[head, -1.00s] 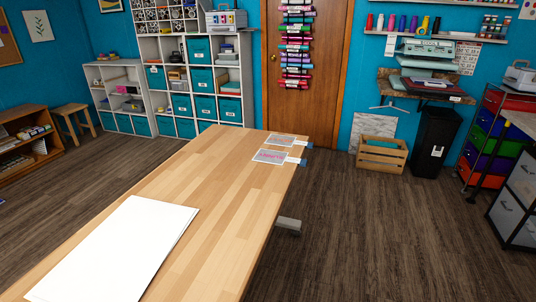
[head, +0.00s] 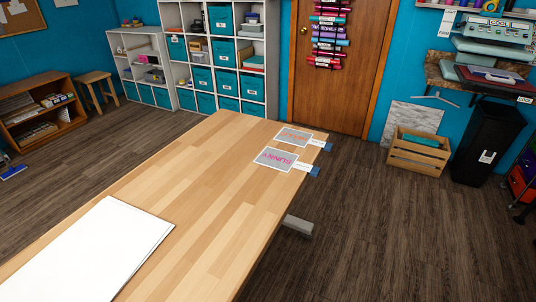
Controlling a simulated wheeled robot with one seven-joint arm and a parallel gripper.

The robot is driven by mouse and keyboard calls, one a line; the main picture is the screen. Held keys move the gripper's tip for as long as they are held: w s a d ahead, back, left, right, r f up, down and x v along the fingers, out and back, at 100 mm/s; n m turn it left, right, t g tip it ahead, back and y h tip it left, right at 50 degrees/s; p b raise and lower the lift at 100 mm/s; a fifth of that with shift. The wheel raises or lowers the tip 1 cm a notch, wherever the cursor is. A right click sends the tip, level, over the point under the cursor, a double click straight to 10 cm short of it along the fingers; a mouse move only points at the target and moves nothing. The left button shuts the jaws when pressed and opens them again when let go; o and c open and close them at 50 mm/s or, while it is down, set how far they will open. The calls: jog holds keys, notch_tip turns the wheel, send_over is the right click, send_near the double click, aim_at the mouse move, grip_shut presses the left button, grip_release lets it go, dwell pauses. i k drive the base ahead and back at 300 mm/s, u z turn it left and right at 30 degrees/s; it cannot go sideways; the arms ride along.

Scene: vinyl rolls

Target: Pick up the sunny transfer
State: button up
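The sunny transfer (head: 275,159) is a grey sheet with a white border and pink lettering that reads "SUNNY". It lies flat near the right edge of the wooden table (head: 205,200), towards its far end. My gripper is not in view.
A stack of white sheets (head: 90,250) lies on the near left of the table. A table leg or foot part (head: 298,226) juts out below the right edge. Open dark floor (head: 400,240) lies to the right. A wooden crate (head: 418,155) and black bin (head: 488,140) stand by the far wall.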

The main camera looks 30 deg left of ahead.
aim_at(272, 157)
jog(key=u, duration=0.35)
jog(key=i, duration=1.15)
jog(key=u, duration=0.4)
